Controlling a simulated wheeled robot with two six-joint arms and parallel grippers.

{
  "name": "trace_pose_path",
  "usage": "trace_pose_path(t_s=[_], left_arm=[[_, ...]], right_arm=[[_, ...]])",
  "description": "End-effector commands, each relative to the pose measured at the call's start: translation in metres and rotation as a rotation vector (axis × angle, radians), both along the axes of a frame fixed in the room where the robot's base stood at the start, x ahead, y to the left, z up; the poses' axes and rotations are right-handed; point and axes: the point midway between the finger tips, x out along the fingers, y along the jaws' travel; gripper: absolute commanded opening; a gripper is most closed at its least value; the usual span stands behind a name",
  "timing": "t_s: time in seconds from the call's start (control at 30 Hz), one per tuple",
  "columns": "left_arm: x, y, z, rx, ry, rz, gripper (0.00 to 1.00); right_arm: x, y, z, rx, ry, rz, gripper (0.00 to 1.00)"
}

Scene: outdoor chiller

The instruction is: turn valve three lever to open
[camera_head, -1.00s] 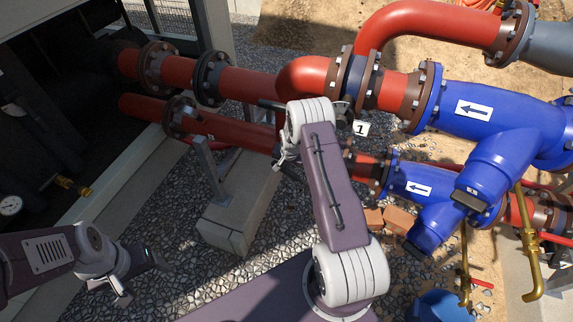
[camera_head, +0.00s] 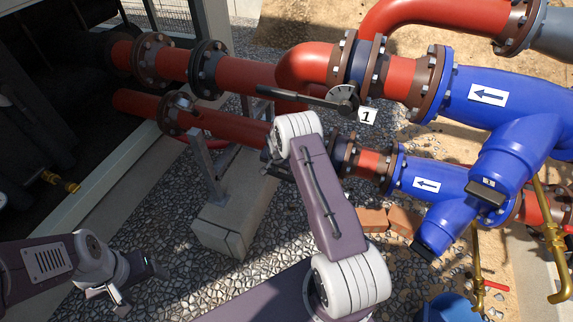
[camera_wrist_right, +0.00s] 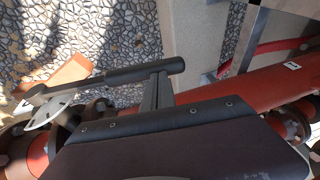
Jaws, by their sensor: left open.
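A valve lever with a black grip (camera_wrist_right: 130,74) and a pale round dial (camera_wrist_right: 48,112) shows in the right wrist view. I cannot read a number on it. My right gripper (camera_wrist_right: 156,92) is at the grip's free end; whether its fingers close on the grip cannot be told. In the head view the right gripper (camera_head: 272,160) is by the lower red pipe, mostly hidden by my arm. Another lever (camera_head: 305,97), at the valve tagged 1 (camera_head: 367,116), lies along the upper red pipe. My left gripper (camera_head: 138,284) is open and empty at the lower left.
A lower red pipe (camera_head: 228,126) runs below the upper red pipe (camera_head: 245,75). Blue strainers (camera_head: 520,100) stand to the right. A concrete block (camera_head: 226,228) with a metal support is below the pipes.

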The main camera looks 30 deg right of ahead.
Motion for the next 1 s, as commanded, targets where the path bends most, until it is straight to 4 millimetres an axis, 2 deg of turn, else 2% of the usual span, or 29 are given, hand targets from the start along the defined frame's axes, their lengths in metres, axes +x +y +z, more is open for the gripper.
trace_pose_path(t_s=[0.03, 0.1, 0.4, 0.87, 1.0], left_arm=[[0.0, 0.0, -0.011, 0.0, 0.0, 0.0, 0.73], [0.0, 0.0, -0.017, 0.0, 0.0, 0.0, 0.73], [0.0, 0.0, -0.028, 0.0, 0.0, 0.0, 0.73], [0.0, 0.0, -0.029, 0.0, 0.0, 0.0, 0.73], [0.0, 0.0, -0.02, 0.0, 0.0, 0.0, 0.73]], right_arm=[[0.002, 0.001, -0.012, 0.0, -0.001, 0.001, 0.0], [0.003, 0.002, -0.018, 0.0, -0.001, 0.001, 0.0], [0.005, 0.004, -0.032, 0.0, -0.002, -0.001, 0.0], [0.003, 0.004, -0.035, 0.001, 0.003, -0.001, 0.0], [0.003, 0.003, -0.024, 0.002, 0.003, 0.0, 0.0]])
